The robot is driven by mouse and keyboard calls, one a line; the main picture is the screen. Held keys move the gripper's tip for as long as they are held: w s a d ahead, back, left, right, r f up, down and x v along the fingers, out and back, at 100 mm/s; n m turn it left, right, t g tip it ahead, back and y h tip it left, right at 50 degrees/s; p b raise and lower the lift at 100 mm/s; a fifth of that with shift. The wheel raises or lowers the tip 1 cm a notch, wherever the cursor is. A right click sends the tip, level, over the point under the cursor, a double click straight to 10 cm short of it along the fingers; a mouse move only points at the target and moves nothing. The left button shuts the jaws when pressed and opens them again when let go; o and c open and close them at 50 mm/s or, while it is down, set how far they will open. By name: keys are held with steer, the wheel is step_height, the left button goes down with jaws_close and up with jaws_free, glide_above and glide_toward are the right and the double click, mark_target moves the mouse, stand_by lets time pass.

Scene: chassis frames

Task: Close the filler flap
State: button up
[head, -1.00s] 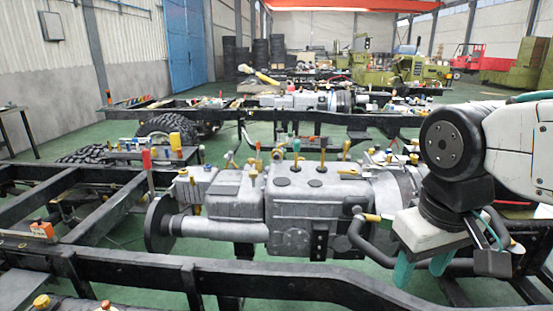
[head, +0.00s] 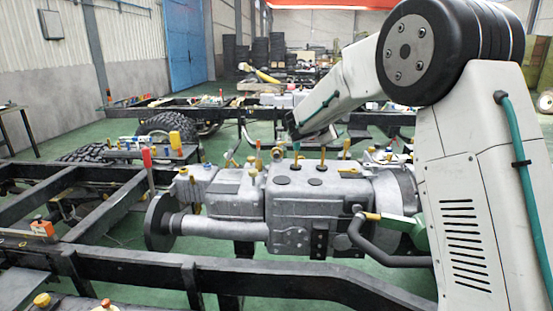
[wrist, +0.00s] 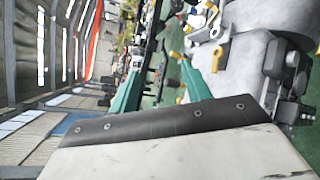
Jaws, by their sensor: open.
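The grey engine and gearbox unit (head: 300,205) lies across the chassis frame, with several yellow and coloured caps and levers on its top. A yellow-handled part (head: 349,172) sits on its upper right. I cannot tell which part is the filler flap. In the wrist view my gripper (wrist: 160,82) shows two teal fingers spread apart with nothing held between them. The grey casting (wrist: 245,65) is to the right of the fingers in that view.
A black frame rail (head: 225,277) runs across the front. A curved black pipe (head: 385,258) is beside my arm at the right. A red-topped lever (head: 147,160) stands at the left. A second chassis and a tyre (head: 166,128) are behind. Open green floor shows between the frames.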

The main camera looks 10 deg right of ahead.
steer(key=w+a+f+n+t+y, duration=0.1)
steer(key=w+a+f+n+t, duration=0.15)
steer(key=w+f+n, duration=0.35)
steer(key=w+a+f+n+t+y, duration=0.1)
steer(key=w+a+f+t, duration=0.2)
steer(key=w, duration=0.4)
steer(key=n+t+y, duration=0.2)
steer(key=n+y, duration=0.4)
steer(key=n, duration=0.3)
glide_toward(277, 156)
steer(key=shift+w+r, duration=0.1)
steer(key=shift+w, duration=0.45)
steer(key=shift+x, duration=3.75)
steer(key=shift+c, duration=0.3)
jaws_close()
